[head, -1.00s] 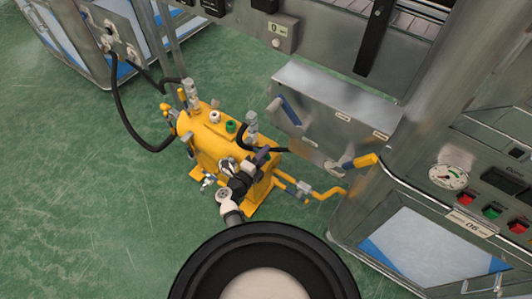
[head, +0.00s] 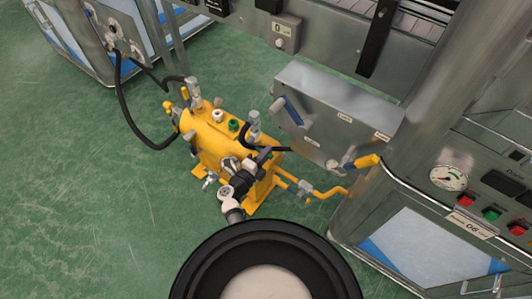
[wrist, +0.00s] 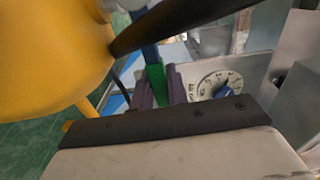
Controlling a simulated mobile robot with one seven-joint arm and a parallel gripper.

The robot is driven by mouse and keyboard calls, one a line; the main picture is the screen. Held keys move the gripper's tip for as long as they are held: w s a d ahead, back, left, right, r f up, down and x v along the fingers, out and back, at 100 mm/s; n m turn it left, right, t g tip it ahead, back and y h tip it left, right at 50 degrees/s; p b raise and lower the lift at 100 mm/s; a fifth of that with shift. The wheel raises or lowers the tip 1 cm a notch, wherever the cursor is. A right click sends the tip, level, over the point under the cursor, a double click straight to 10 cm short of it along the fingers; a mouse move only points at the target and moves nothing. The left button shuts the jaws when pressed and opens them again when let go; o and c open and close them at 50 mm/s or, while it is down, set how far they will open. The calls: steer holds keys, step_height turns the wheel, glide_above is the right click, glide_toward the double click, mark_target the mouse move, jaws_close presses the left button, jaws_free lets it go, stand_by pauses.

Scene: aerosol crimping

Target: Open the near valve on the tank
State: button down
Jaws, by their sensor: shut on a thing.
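The yellow tank (head: 207,143) stands on the green floor in the head view. It fills the upper left of the wrist view (wrist: 50,55). My gripper (head: 264,154) is at the tank's near right end. I take this to be the near valve's handle. In the head view my gripper and wrist hide most of that valve.
A steel box (head: 330,115) with a blue lever stands close right of the tank. A yellow-handled valve (head: 362,162) and yellow pipe (head: 330,193) lie beside it. A control cabinet (head: 425,245) is at right. Black hoses (head: 128,120) run left. Floor at left is clear.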

mark_target(258, 149)
step_height(258, 149, up, 3)
steer(key=n+p, duration=0.1)
steer(key=p, duration=0.1)
steer(key=n+p, duration=0.1)
steer(key=p, duration=0.1)
steer(key=shift+w+a+f+n, duration=0.1)
steer(key=shift+f+n, duration=0.05)
steer(key=shift+n, duration=0.25)
steer(key=shift+w+a+r+n+p, duration=0.2)
steer(key=shift+r+n+p, duration=0.4)
steer(key=shift+n+p, duration=0.5)
steer(key=n+p, duration=0.1)
steer(key=a+r+n+p, duration=0.1)
steer(key=p, duration=0.1)
steer(key=shift+w+r+n, duration=0.3)
steer(key=shift+w+n, duration=0.05)
steer(key=shift+n, duration=0.05)
steer(key=shift+w+a+r+n+p, duration=0.15)
steer(key=shift+a+r+n+p, duration=0.1)
steer(key=shift+n+p, duration=0.25)
steer(key=shift+w+a+r+n+p, duration=0.15)
steer(key=shift+a+n+p, duration=0.15)
steer(key=shift+n, duration=0.3)
steer(key=c, duration=1.4)
jaws_free()
